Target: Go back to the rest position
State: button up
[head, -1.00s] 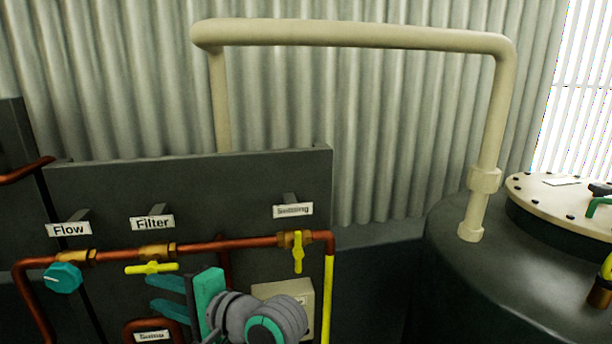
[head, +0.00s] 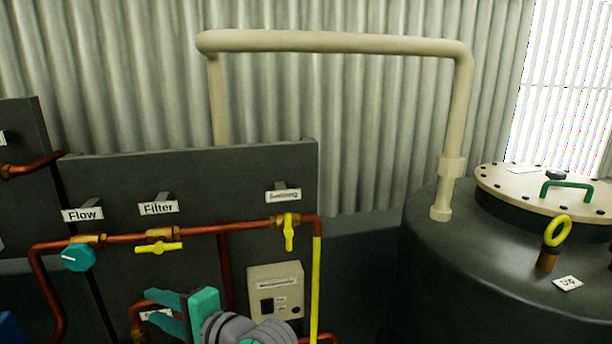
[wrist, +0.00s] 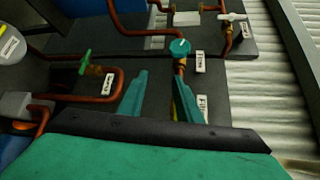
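My gripper (head: 155,308) is low in the head view, with its teal fingers pointing left in front of the dark valve panel (head: 190,185). It also shows in the wrist view (wrist: 160,75), where the two fingers stand apart with nothing held between them. The gripper's wrist covers part of the panel's lower middle. The fingers partly hide a lower label, which I cannot read.
The panel carries a teal Flow knob (head: 78,257), a yellow Filter handle (head: 159,248), another yellow handle (head: 289,232) and a grey box (head: 275,290). A dark tank (head: 430,250) with a pale lid (head: 530,190) stands right. A beige pipe (head: 330,42) arches behind.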

jog(key=d+f+m+t+h, duration=0.15)
jog(key=d+f, duration=0.25)
jog(key=f, duration=0.5)
jog(key=d+f+m+t+h, duration=0.1)
jog(key=d+f+t+h, duration=0.25)
jog(key=f, duration=0.55)
jog(key=s+d+f+t+h, duration=0.2)
jog(key=s+d+f+h, duration=0.2)
jog(key=s+d+f, duration=0.5)
jog(key=s+d+f+n+h, duration=0.4)
jog(key=s+d+f, duration=0.3)
jog(key=s+d, duration=0.3)
jog(key=s+r+n, duration=0.1)
jog(key=s+n, duration=0.2)
jog(key=s, duration=0.5)
jog(key=s+d+r+n+t+h, duration=0.1)
jog(key=s+r+n, duration=0.1)
jog(key=s, duration=0.6)
jog(key=shift+s+d+n+h, duration=0.2)
jog(key=shift+s+n+h, duration=0.15)
jog(key=shift+n, duration=0.1)
jog(key=shift+w+r, duration=0.1)
